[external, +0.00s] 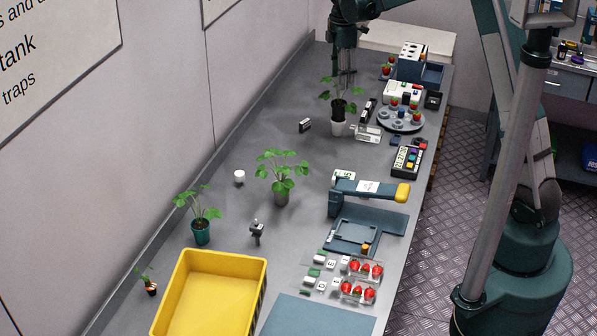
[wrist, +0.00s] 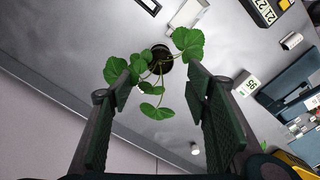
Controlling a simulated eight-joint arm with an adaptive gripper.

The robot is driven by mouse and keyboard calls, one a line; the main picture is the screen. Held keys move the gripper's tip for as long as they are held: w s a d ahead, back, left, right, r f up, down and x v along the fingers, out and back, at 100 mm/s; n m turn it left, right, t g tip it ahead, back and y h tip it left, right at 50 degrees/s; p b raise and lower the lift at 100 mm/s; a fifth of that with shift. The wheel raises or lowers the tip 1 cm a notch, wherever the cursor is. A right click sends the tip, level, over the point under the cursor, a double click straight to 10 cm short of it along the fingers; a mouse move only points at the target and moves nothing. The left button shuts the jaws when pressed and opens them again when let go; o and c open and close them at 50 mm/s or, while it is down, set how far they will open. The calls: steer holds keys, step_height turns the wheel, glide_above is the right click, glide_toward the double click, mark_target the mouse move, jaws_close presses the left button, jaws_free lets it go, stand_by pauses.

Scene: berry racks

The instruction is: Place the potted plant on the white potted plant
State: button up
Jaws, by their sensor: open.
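The potted plant (external: 338,92) has broad green leaves and a dark pot (external: 339,109). In the external view this pot appears upright on top of a white pot (external: 338,128). My gripper (external: 343,78) is directly above the plant, pointing down, its lower end close to the upper leaves. In the wrist view the two fingers are wide apart with nothing clamped between them. The dark pot (wrist: 162,58) lies beyond the fingertips and leaves spread between and in front of them. The white pot is hidden or unclear there, so exact seating cannot be told.
A clear box (external: 367,133) and a turntable (external: 401,121) stand right of the pots. Another leafy plant (external: 281,186), a teal-potted plant (external: 201,229) and a yellow bin (external: 210,295) are nearer the camera. Bench space left of the pots is mostly free.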

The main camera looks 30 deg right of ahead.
steer(key=s+d+r+m+t, duration=0.2)
steer(key=s+r+m, duration=0.2)
steer(key=s+r, duration=0.5)
steer(key=s+d+r+m+t, duration=0.1)
steer(key=s+d+r+m, duration=0.15)
steer(key=s+r, duration=0.65)
steer(key=s+d+f+m+t, duration=0.1)
steer(key=s+m, duration=0.4)
steer(key=s, duration=0.8)
steer(key=s+d+f+m+t, duration=0.1)
steer(key=s+f+m+t, duration=0.2)
steer(key=s, duration=1.1)
steer(key=shift+s+d+f+m, duration=0.3)
steer(key=shift+d+m, duration=0.1)
steer(key=shift+m, duration=0.75)
